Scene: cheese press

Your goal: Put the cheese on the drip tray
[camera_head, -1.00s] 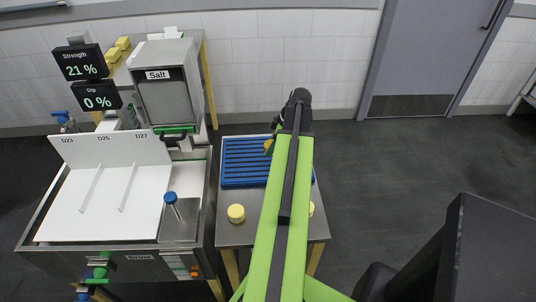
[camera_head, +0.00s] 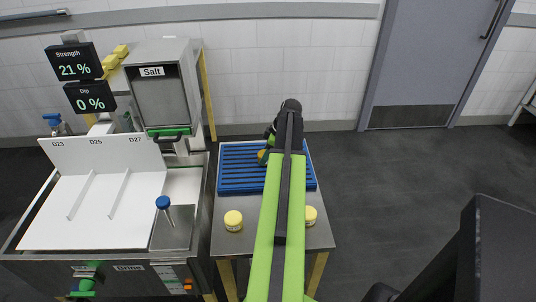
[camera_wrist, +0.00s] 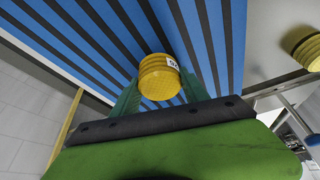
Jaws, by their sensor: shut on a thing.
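My gripper (camera_wrist: 160,92) is shut on a yellow ribbed cheese (camera_wrist: 160,78), with a teal finger on either side. The held cheese has a white label, only partly readable. The blue slatted drip tray (camera_wrist: 75,42) fills most of the wrist view behind the cheese. In the head view, the drip tray (camera_head: 238,178) lies on the far part of the steel table, and the held cheese (camera_head: 262,156) shows beside my arm over the tray. My arm covers part of the tray. I cannot tell whether the cheese touches the slats.
Two other yellow cheeses stand on the near table, one left (camera_head: 233,220) and one right (camera_head: 310,216) of my arm. A steel brine basin (camera_head: 128,264) with a white lid (camera_head: 95,205) stands left. The salt box (camera_head: 165,100) is behind it.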

